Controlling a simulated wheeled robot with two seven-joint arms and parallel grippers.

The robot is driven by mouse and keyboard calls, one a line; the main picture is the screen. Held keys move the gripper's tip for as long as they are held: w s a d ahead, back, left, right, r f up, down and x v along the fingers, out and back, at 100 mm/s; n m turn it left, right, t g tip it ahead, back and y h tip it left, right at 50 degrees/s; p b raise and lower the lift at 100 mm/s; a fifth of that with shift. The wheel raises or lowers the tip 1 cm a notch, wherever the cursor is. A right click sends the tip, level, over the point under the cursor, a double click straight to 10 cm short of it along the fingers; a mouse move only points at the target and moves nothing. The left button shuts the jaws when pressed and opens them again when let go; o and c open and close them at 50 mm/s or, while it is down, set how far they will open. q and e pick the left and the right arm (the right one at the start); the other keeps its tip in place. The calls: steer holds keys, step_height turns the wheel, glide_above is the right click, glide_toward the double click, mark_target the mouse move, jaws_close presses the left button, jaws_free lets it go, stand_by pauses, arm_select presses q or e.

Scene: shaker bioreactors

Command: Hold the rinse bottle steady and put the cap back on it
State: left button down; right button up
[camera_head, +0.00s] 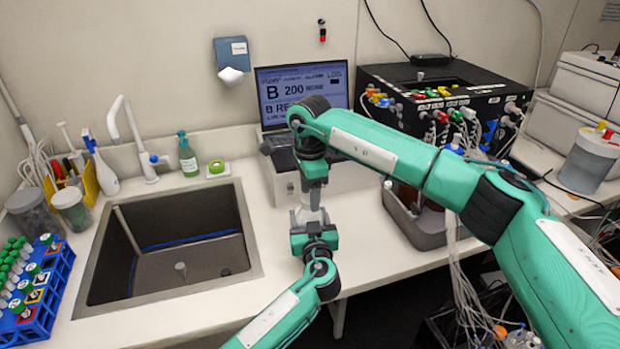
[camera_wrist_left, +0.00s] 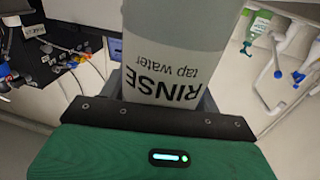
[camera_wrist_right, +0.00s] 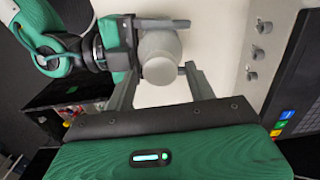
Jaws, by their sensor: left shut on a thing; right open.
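The rinse bottle (camera_head: 311,214) stands roughly upright at the counter's front, right of the sink. Its label reads "RINSE tap water" in the left wrist view (camera_wrist_left: 180,85). My left gripper (camera_head: 314,238) is shut around the bottle; its jaws also show in the left wrist view (camera_wrist_left: 165,100). My right gripper (camera_head: 313,186) points down just above the bottle, open. In the right wrist view its spread fingers (camera_wrist_right: 161,82) lie either side of the bottle's pale round top (camera_wrist_right: 160,68). I cannot tell whether that round end is the cap or the bare bottle top.
The sink (camera_head: 180,245) is left of the bottle, with a blue tube rack (camera_head: 40,290) beyond it. A monitor (camera_head: 300,90) stands behind. A grey tub (camera_head: 430,232) sits to the right, near hanging tubes. My right arm spans the right side.

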steer(key=shift+f, duration=0.45)
steer(key=c, duration=1)
steer(key=m, duration=1.1)
steer(key=o, duration=1.1)
steer(key=shift+r, duration=2.25)
